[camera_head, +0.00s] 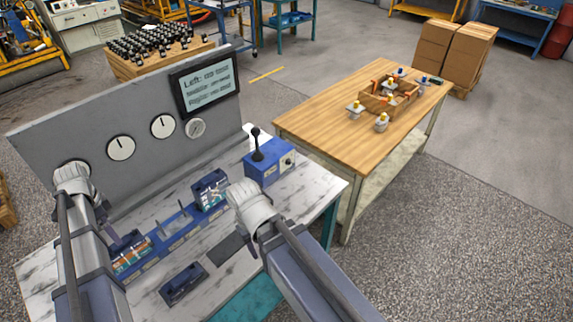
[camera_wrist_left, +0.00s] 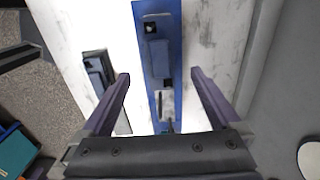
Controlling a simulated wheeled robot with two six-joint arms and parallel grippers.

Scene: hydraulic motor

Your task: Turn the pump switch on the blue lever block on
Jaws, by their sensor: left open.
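The blue lever block (camera_head: 268,165) stands at the right end of the marble-topped bench, with an upright black lever (camera_head: 257,145) on top.
A grey panel (camera_head: 125,105) with round gauges (camera_head: 121,148) and a screen (camera_head: 207,82) rises behind the bench. A dark tray (camera_head: 184,284) lies near the front edge. A wooden table (camera_head: 330,125) with a parts box (camera_head: 387,97) stands to the right.

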